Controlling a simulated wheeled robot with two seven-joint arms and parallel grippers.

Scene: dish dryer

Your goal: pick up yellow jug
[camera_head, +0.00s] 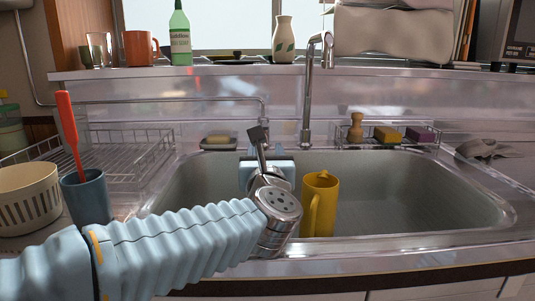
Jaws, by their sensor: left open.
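The yellow jug (320,205) stands upright in the metal sink, toward the front and near the middle, with its handle side facing me. My left arm comes in from the left across the sink's front edge. My left gripper (260,138) is just left of the jug and a little farther back, with a gap in the picture between its fingers and the jug. It is open and holds nothing that I can see. My right gripper is not in view.
The sink (400,200) is otherwise clear to the right of the jug. A chrome faucet (308,100) rises behind it. A blue cup (88,198) with a red utensil, a cream basket (28,198) and a wire dish rack (120,150) stand at left.

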